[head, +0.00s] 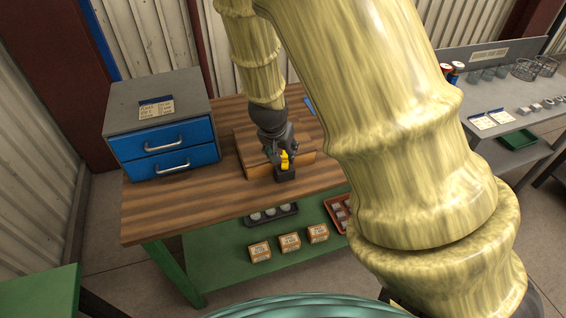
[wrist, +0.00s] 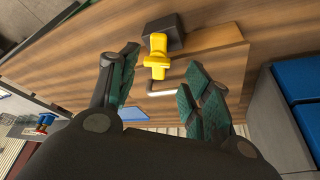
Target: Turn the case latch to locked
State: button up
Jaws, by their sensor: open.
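The wooden case (head: 252,160) lies on the workbench; its broad face also shows in the wrist view (wrist: 213,62). At its front edge is a yellow latch (head: 285,164) beside a black block (head: 285,175). In the wrist view the yellow latch (wrist: 156,57) is a cross-shaped knob in front of the dark block (wrist: 166,32). My gripper (head: 278,154) is over the case's front edge, close to the latch. In the wrist view the open fingers (wrist: 163,82) stand on either side of the latch's line, with the latch just beyond the fingertips. I see no contact.
A blue-drawer cabinet (head: 160,125) stands left of the case. Bare bench top (head: 200,203) lies in front. Small boxes (head: 290,242) and trays sit on the green lower shelf (head: 215,262). A grey bench (head: 520,120) with cans and papers stands at right.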

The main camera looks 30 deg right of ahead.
aim_at(284, 157)
jog(key=shift+b+x, duration=2.05)
jog(key=shift+x, duration=0.6)
